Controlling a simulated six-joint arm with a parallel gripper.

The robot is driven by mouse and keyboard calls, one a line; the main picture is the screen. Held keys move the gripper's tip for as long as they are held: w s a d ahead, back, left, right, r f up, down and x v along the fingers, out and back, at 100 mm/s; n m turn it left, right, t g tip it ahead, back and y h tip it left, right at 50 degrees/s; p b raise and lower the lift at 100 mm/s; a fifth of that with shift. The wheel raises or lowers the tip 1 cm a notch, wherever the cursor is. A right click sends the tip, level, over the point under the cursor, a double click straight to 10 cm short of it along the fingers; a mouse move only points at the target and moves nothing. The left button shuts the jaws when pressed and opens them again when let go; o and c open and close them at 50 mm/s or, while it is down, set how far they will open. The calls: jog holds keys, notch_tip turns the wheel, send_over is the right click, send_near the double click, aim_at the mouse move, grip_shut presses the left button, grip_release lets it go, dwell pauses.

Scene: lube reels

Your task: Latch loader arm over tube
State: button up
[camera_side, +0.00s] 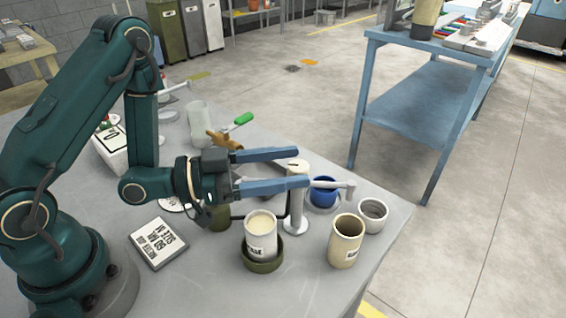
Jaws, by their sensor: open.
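A white tube (261,232) with cream-coloured contents stands upright in an olive-green round base (262,262). A thin dark bar (287,210) shows behind and beside it; I cannot tell whether it touches the tube. A white post (296,212) on a round foot stands just right of the tube, with a pale lever (340,187) reaching right from near its top. Which of these is the loader arm is unclear. My gripper (303,169) is open, its two blue fingers pointing right on either side of the post's top. Contact is not clear.
A blue cup (323,189), a tan canister (346,241) and a small white cup (373,214) crowd the table's right edge. A printed card (158,243) lies at the front left. A clear jar (199,122) and a green-handled tool (240,121) are behind my gripper.

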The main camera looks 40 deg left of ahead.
jog(key=c, duration=0.4)
jog(key=d+r+m+h, duration=0.1)
jog(key=s+d+r+m+g+h, duration=0.1)
jog(key=r+h, duration=0.1)
jog(key=shift+d+m, duration=0.3)
grip_shut()
jog(key=s+d+r+m+g+h, duration=0.35)
jog(key=s+m+g, duration=0.25)
jog(key=m+g, duration=0.2)
jog(key=s+d+r+m+g+h, duration=0.3)
jog(key=s+r+m+g+h, duration=0.2)
jog(key=m+g, duration=0.35)
jog(key=w+d+f+n+t+y, duration=0.8)
jog(key=w+f+n+t+y, duration=0.2)
jog(key=y, duration=0.4)
jog(key=s+a+r+n+t+y, duration=0.1)
jog(key=s+a+r+n+y, duration=0.2)
jog(key=s+a+n+y, duration=0.4)
jog(key=w+a+f+y, duration=0.1)
jog(key=w+a+f, duration=0.2)
jog(key=w+f, duration=0.3)
jog(key=shift+w+a+f+n, duration=0.35)
jog(key=shift+w+a, duration=0.05)
jog(key=shift+w, duration=1.85)
